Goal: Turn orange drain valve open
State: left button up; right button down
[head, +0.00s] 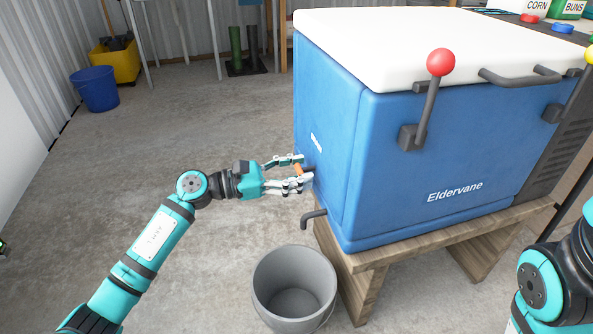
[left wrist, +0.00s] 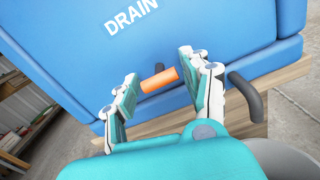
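The orange drain valve handle (left wrist: 159,80) sits on the side of the blue cooler (head: 400,165), below the word DRAIN. In the head view the orange handle (head: 299,170) shows between my left fingers. My left gripper (head: 299,168) is at the cooler's left side. In the left wrist view the left gripper (left wrist: 158,84) has its two fingers apart, one on each side of the handle, with gaps visible. A dark drain spout (head: 313,217) sticks out lower on the cooler's side. My right gripper is not in view; only part of my right arm shows.
A grey bucket (head: 294,290) stands on the floor below the spout. The cooler rests on a wooden stand (head: 368,290). A red-knobbed lever (head: 428,98) is on the cooler's front. A blue bucket (head: 96,90) and yellow bin (head: 114,62) stand far left. The floor at left is clear.

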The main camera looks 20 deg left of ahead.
pick_arm(q)
jog(key=c, duration=0.4)
